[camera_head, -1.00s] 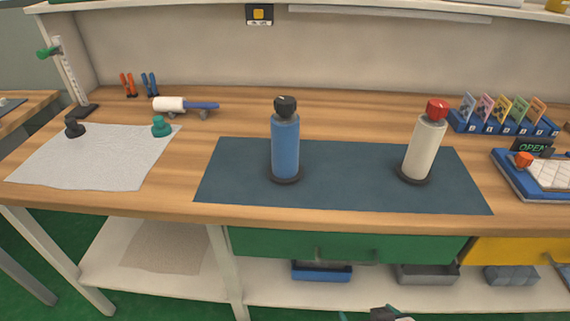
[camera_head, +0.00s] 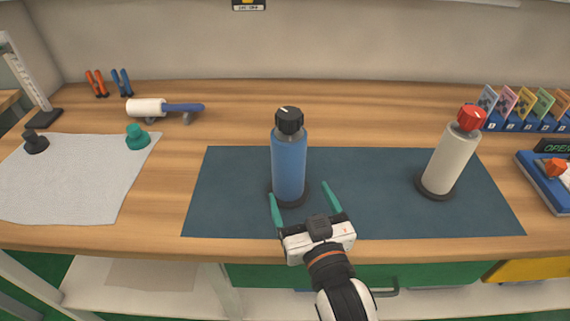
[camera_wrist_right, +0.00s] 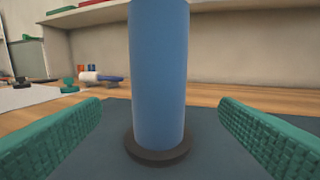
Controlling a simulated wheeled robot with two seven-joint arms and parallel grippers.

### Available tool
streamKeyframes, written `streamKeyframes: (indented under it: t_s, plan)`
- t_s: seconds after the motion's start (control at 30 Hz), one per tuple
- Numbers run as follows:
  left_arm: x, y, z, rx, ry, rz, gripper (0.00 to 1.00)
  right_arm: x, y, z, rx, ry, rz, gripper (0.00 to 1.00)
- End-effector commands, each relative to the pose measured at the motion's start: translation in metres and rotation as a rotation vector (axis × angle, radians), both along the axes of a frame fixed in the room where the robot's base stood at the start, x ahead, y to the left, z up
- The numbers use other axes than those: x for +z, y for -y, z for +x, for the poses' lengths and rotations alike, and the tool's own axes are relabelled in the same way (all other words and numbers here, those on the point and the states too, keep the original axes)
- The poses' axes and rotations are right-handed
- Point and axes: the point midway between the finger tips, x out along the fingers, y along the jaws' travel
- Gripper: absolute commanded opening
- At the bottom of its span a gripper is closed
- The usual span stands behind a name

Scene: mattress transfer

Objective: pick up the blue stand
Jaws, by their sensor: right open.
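The blue stand (camera_head: 289,165) is a blue cylinder with a black knob on top and a dark round base. It stands upright on the dark blue mat (camera_head: 375,200). My right gripper (camera_head: 303,197) is open, with its teal fingers pointing at the lower part of the stand from the front. In the right wrist view, the stand's blue body (camera_wrist_right: 158,70) rises between the two open fingers (camera_wrist_right: 158,125), with a gap on each side. Its top is out of that view. My left gripper is not in view.
A cream cylinder (camera_head: 452,160) with a red knob stands at the mat's right side. A blue-handled roller (camera_head: 165,108) lies behind left. A grey sheet (camera_head: 75,180) with two small knobs is at the left. A blue card rack (camera_head: 525,122) stands at the right.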

Motion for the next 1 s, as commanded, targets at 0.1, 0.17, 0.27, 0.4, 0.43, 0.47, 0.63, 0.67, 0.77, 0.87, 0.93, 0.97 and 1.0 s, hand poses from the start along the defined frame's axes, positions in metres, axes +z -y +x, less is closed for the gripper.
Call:
streamKeyframes:
  t_s: [0.1,0.17,0.27,0.4,0.43,0.47,0.63,0.67,0.77,0.87,0.93,0.97,1.0]
  plan:
    - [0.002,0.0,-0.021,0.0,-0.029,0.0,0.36,0.002,-0.007,0.023,0.0,0.003,0.001,0.84]
    - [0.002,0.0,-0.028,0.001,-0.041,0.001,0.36,0.002,-0.009,0.032,0.0,0.001,0.0,0.84]
    - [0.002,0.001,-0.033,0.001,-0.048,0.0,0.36,0.001,-0.013,0.043,-0.001,0.0,0.0,0.84]
    - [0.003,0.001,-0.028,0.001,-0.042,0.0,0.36,0.001,-0.015,0.051,-0.001,-0.001,0.001,0.84]
    - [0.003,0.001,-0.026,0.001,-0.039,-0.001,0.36,0.001,-0.016,0.054,-0.001,0.0,0.001,0.84]
    - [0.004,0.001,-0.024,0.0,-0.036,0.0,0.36,0.002,-0.017,0.057,-0.001,0.0,0.001,0.84]
    - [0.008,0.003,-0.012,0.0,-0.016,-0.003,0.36,0.003,-0.026,0.082,0.0,0.0,-0.001,0.84]
    - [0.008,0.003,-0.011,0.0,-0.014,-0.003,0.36,0.003,-0.027,0.086,0.0,-0.001,0.0,0.84]
    - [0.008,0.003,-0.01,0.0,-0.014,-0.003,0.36,0.002,-0.03,0.094,-0.001,-0.002,0.0,0.84]
    - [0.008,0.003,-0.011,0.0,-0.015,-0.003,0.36,0.002,-0.031,0.097,-0.001,-0.001,0.001,0.84]
    - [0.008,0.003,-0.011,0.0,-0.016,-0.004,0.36,0.002,-0.031,0.097,-0.001,-0.002,0.001,0.84]
    - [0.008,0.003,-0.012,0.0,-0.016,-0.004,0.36,0.002,-0.031,0.097,-0.001,-0.002,0.0,0.84]
    - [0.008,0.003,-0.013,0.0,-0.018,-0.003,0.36,0.002,-0.031,0.097,-0.001,-0.002,0.0,0.84]
